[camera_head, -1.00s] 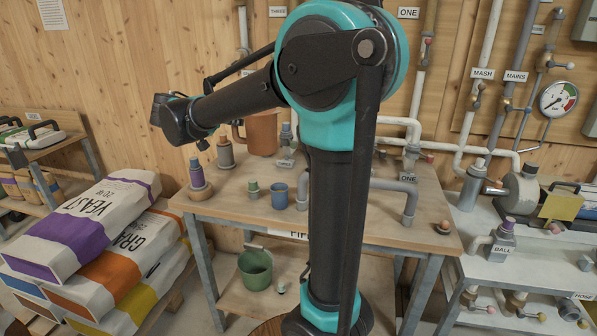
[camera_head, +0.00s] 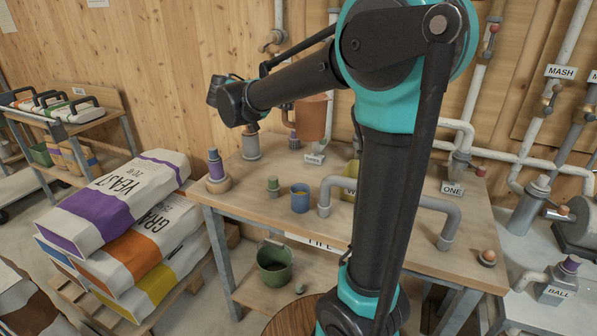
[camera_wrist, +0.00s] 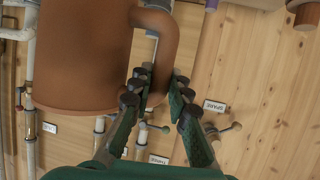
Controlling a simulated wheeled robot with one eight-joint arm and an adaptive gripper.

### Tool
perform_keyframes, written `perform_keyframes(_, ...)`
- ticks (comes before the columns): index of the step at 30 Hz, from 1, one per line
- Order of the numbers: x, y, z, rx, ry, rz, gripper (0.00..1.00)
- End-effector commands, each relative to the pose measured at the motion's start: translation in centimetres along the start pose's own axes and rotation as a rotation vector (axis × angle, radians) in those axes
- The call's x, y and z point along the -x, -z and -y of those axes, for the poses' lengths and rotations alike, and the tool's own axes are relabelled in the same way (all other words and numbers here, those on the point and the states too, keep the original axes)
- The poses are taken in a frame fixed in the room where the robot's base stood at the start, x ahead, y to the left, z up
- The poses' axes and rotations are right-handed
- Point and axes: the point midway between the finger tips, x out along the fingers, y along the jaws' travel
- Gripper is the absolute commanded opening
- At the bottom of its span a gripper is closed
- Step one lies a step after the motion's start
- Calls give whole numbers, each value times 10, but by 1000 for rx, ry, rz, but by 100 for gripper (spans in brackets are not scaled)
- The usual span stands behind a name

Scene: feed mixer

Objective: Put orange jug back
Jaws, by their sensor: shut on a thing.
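The orange jug (camera_head: 311,118) is in the head view at the back of the bench, partly behind my arm's end. Its underside appears above the bench top. In the wrist view the jug (camera_wrist: 80,50) fills the upper left, and its curved handle hangs on its right side. My gripper (camera_wrist: 160,82) is shut on the handle, with the dark fingertips on either side of it. In the head view my fingers are hidden behind the wrist.
Feed sacks (camera_head: 130,215) are stacked at left. A green bucket (camera_head: 275,265) stands on the lower shelf.

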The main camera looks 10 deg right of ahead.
Motion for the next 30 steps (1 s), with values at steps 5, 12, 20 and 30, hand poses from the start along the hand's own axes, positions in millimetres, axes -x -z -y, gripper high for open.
perform_keyframes(5,-16,-39,0,0,0,0,0)
perform_keyframes(12,-38,-92,0,0,0,0,0)
perform_keyframes(20,-52,-125,0,0,0,0,0)
perform_keyframes(30,-66,-160,0,0,0,0,0)
